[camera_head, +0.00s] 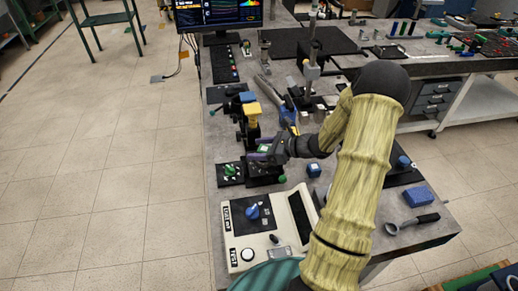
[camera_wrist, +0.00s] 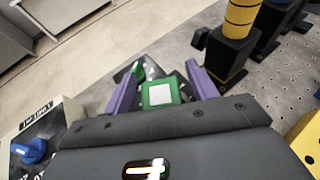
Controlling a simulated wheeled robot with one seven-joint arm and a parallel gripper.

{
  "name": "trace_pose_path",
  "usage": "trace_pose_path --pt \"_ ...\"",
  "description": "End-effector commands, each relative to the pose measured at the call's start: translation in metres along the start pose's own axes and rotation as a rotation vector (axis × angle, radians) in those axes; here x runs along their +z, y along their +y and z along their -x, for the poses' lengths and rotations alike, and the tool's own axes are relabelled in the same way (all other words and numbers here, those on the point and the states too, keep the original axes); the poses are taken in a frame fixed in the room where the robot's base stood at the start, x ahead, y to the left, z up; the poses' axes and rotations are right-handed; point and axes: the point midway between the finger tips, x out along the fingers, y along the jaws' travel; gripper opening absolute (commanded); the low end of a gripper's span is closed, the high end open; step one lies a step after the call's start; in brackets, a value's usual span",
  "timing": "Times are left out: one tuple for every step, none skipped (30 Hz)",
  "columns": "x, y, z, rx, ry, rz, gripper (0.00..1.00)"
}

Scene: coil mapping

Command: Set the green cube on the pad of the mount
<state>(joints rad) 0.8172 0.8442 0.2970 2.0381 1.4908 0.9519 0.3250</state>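The green cube (camera_wrist: 160,94), with a white square on its face, shows between the two purple fingers of my gripper (camera_wrist: 162,78) in the wrist view. The fingers stand apart, with a visible gap on the cube's right side. In the head view my gripper (camera_head: 264,149) is above a black base (camera_head: 265,174) on the bench, with a bit of green between its fingers. I cannot tell whether the cube touches what lies below it. The pad of the mount cannot be made out clearly; the gripper may hide it.
A green knob on a black plate (camera_head: 230,172) stands just left of the gripper. A yellow-topped black post (camera_head: 251,120) is behind it. A control box (camera_head: 250,232) with a blue knob is in front.

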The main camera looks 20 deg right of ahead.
Motion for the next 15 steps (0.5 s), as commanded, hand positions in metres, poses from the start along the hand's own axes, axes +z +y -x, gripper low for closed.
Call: trace_pose_path --pt "0.000 0.000 0.000 0.000 0.000 0.000 0.58" --pt "0.000 0.000 0.000 0.000 0.000 0.000 0.58" --pt "0.001 0.000 0.000 0.000 0.000 0.000 0.58" --pt "0.001 0.000 0.001 0.000 0.000 0.000 0.58" --pt "0.002 0.000 0.001 0.000 0.000 0.001 0.58" --pt "0.004 0.000 0.002 0.000 0.000 0.001 0.58" --pt "0.003 -0.001 0.004 -0.002 0.000 0.001 0.58" --pt "0.003 -0.001 0.007 -0.003 0.001 0.001 0.58" --pt "0.002 -0.001 0.012 -0.003 0.001 0.002 0.58" --pt "0.002 -0.001 0.016 -0.004 0.001 0.002 0.58" --pt "0.002 -0.001 0.021 -0.005 0.001 0.001 0.58" --pt "0.002 -0.001 0.028 -0.005 0.001 0.001 0.58" --pt "0.002 -0.001 0.033 -0.005 0.001 0.001 0.58" --pt "0.002 -0.001 0.039 -0.006 0.001 0.002 0.58" --pt "0.002 -0.002 0.047 -0.007 0.001 0.001 0.58"
